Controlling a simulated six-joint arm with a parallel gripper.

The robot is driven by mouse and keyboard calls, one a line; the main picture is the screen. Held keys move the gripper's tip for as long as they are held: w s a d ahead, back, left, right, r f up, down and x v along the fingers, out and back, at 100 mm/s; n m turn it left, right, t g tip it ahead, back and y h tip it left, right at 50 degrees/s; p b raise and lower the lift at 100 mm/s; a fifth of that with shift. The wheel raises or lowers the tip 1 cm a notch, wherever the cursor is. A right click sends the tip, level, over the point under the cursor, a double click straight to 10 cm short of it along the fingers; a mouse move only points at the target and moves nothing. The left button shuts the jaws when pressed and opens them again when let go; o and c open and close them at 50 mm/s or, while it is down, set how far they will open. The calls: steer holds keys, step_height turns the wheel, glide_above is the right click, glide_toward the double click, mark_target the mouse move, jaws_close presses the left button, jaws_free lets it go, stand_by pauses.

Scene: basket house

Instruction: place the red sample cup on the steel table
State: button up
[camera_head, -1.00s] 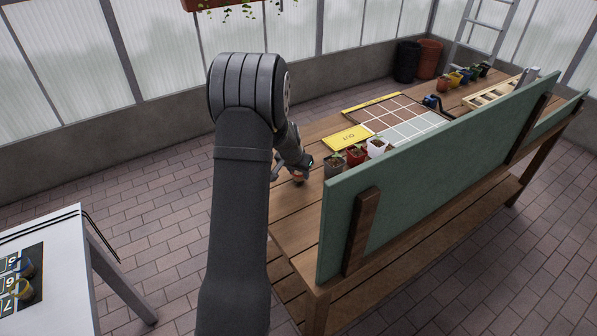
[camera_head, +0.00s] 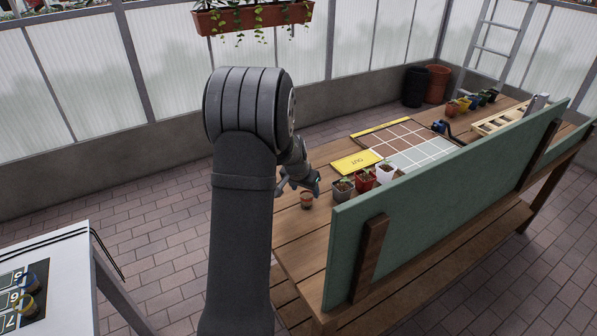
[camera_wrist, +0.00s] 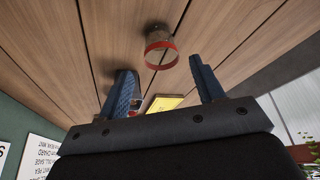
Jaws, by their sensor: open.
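The sample cup (camera_head: 306,199) stands upright on the near left end of the wooden bench. In the wrist view the cup (camera_wrist: 161,45) shows a clear brownish body with a red band around its rim. My gripper (camera_head: 300,187) is open and just beside and above the cup in the head view. In the wrist view its two blue fingers (camera_wrist: 162,70) are spread with the cup's red rim beyond and between the tips, not gripped. The steel table (camera_head: 62,258) is at the lower left, partly cut off by the frame.
Cups (camera_head: 28,303) stand by numbered cards on the steel table. Potted seedlings (camera_head: 364,181), a yellow sign (camera_head: 356,161) and a tiled mat (camera_head: 400,140) lie right of my gripper. A green panel (camera_head: 450,180) runs along the bench. Open brick floor separates the tables.

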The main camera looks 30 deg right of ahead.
steer(key=shift+o, duration=0.5)
steer(key=v, duration=1.2)
steer(key=shift+d, duration=0.1)
steer(key=w+a+f+n+t+y, duration=0.1)
steer(key=w+a+t, duration=0.2)
steer(key=w+a, duration=0.1)
steer(key=m+h, duration=0.1)
steer(key=h, duration=0.4)
glide_toward(309, 196)
steer(key=w+f, duration=0.1)
steer(key=w+d+f, duration=0.1)
steer(key=f, duration=0.1)
steer(key=shift+d+g, duration=0.25)
steer(key=shift+g, duration=0.15)
steer(key=shift+d+r+x, duration=0.15)
steer(key=shift+d+x, duration=0.05)
steer(key=shift+x, duration=1.25)
steer(key=shift+d+r+x, duration=0.15)
steer(key=shift+x, duration=1.25)
